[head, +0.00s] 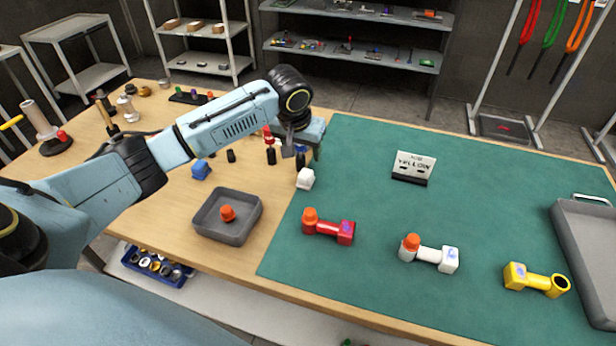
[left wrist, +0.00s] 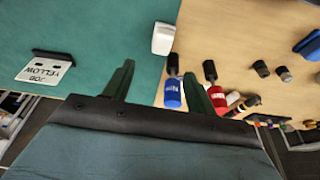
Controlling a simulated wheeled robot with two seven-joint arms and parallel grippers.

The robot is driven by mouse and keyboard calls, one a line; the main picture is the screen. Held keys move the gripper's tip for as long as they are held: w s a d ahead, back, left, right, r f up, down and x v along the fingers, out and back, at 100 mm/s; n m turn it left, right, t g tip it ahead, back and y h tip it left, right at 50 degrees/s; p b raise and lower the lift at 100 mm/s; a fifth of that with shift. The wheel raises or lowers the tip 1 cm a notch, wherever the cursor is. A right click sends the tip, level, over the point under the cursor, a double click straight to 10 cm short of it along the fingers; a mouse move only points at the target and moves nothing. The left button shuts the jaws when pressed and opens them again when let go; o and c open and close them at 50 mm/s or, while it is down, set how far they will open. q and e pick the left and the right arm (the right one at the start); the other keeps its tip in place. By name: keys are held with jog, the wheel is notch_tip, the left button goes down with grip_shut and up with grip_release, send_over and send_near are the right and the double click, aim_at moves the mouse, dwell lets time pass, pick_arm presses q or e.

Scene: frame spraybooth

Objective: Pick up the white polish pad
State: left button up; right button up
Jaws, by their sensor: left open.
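The white polish pad (head: 306,178) is a small white block at the left edge of the green mat (head: 480,215). It also shows in the left wrist view (left wrist: 163,38), ahead of the fingertips and apart from them. My left gripper (head: 302,150) is open and empty, above and behind the pad in the head view. My right gripper is not in view.
Blue (left wrist: 173,92) and red (left wrist: 216,96) bottles with black ends stand close to the left fingers. A grey tray (head: 212,234) with an orange cap, a blue block (head: 201,169) and a "JOB YELLOW" sign (head: 413,166) are nearby. Red, white and yellow parts lie on the mat.

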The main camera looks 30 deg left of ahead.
pick_arm(q)
send_over(305, 174)
jog(key=s, duration=0.1)
jog(key=f, duration=0.5)
jog(key=shift+d, duration=0.3)
jog(key=shift+s+b+x, duration=0.2)
jog(key=shift+b+x, duration=0.1)
jog(key=shift+x, duration=1)
jog(key=shift+s+b+x, duration=0.15)
jog(key=shift+b+x, duration=0.15)
jog(key=shift+x, duration=1)
jog(key=shift+a+f, duration=0.1)
jog(key=shift+c, duration=0.5)
jog(key=c, duration=1)
